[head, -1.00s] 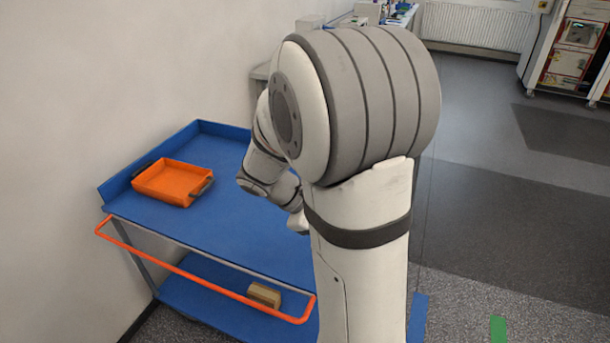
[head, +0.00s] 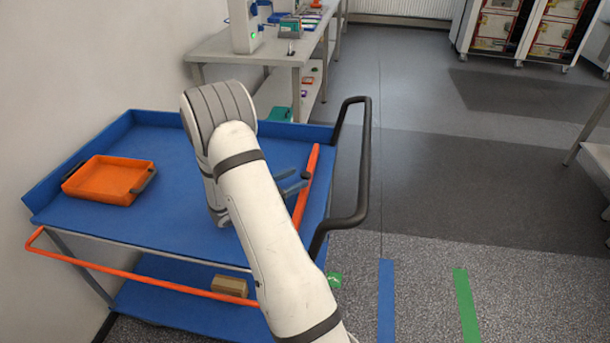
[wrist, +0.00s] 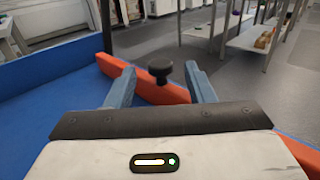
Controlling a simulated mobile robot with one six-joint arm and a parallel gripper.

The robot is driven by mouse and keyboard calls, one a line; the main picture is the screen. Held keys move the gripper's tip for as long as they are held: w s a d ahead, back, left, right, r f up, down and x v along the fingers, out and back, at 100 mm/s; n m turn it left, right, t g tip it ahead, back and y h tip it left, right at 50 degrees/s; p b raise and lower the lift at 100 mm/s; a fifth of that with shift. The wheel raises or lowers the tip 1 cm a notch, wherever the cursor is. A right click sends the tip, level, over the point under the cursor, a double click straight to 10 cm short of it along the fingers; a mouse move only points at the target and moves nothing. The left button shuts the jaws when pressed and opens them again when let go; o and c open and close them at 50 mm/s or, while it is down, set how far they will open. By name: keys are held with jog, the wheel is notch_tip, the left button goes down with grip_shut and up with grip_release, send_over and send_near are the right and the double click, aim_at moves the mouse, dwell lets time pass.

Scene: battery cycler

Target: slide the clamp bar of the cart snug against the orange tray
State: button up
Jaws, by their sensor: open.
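The orange tray (head: 108,180) lies on the left part of the blue cart top (head: 180,215). It has dark handles at its ends. The clamp bar (head: 314,160) is a thin orange bar across the right part of the cart top, well apart from the tray. In the wrist view the clamp bar (wrist: 150,86) carries a black knob (wrist: 160,72). My gripper (head: 298,181) is open at the bar. In the wrist view its two blue-grey fingers (wrist: 160,80) appear on either side of the knob. Whether they touch it, I cannot tell. My arm hides part of the bar.
A black push handle (head: 362,165) stands at the cart's right end. An orange rail (head: 140,278) runs along its front. A brown box (head: 229,286) sits on the lower shelf. A workbench (head: 270,50) stands behind. The cart top between tray and arm is clear.

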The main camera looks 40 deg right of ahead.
aim_at(302, 176)
jog(key=shift+s+d, duration=0.2)
jog(key=shift+d, duration=2.05)
jog(key=shift+c, duration=0.3)
